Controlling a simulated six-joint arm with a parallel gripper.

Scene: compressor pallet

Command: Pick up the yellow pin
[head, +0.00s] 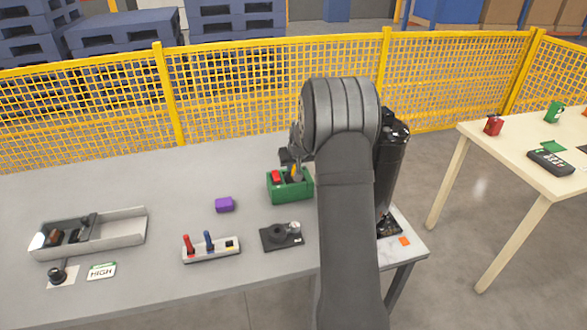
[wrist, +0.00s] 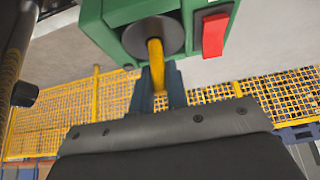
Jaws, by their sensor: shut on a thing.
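The yellow pin (wrist: 155,62) shows in the wrist view between the two fingers of my gripper (wrist: 159,88), which is shut on it. Its far end lies over a dark round face (wrist: 172,34) on the green box (wrist: 92,32). I cannot tell whether the pin is seated in that face or held just clear of it. In the head view my gripper (head: 296,157) points down over the green box (head: 291,194), and a bit of the yellow pin (head: 294,174) shows there. A red block (wrist: 214,35) sits beside the dark face on the box.
A dark fixture (head: 281,237), a purple block (head: 224,204) and a grey tray (head: 122,235) share the table. A yellow fence (head: 250,95) runs behind.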

